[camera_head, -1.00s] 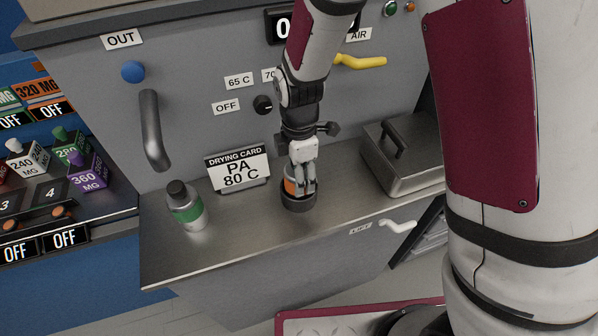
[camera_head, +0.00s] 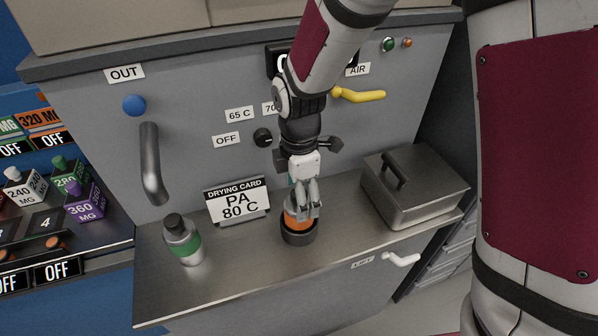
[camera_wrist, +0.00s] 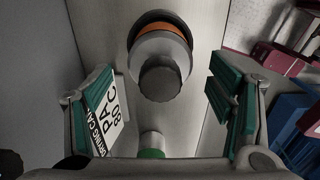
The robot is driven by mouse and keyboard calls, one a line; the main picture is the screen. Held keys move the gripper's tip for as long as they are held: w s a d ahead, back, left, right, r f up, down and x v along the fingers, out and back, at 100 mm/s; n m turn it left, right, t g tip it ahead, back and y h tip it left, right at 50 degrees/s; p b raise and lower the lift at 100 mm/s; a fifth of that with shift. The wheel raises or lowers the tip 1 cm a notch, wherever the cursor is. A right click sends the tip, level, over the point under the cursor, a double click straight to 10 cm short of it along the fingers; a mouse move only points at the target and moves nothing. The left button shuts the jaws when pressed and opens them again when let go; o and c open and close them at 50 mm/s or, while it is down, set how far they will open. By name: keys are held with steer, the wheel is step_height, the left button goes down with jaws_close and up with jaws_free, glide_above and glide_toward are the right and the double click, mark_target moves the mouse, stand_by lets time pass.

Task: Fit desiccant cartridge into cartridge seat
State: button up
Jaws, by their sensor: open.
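The desiccant cartridge, with an orange band (camera_head: 296,224), stands upright in a dark round cartridge seat (camera_head: 299,238) on the steel shelf. In the wrist view its pale top and dark knob (camera_wrist: 160,78) show, with the orange band (camera_wrist: 160,29) inside the dark seat ring (camera_wrist: 158,15). My gripper (camera_head: 303,208) is over the cartridge. In the wrist view its green-padded fingers stand wide apart on both sides, with gaps to the cartridge. How deep the cartridge sits is hard to tell.
A lidded metal box (camera_head: 410,190) is at right. The grey panel behind has a yellow handle (camera_head: 358,95).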

step_height(320, 180, up, 8)
steer(key=shift+d+f+b, duration=0.1)
steer(key=shift+f+b, duration=0.05)
steer(key=shift+b, duration=0.3)
steer(key=s+d+r+m+t, duration=0.5)
steer(key=s+d+r+m, duration=0.9)
steer(key=m, duration=0.7)
steer(key=shift+s+d+r+t, duration=0.3)
steer(key=shift+s+d, duration=0.1)
steer(key=shift+d, duration=0.6)
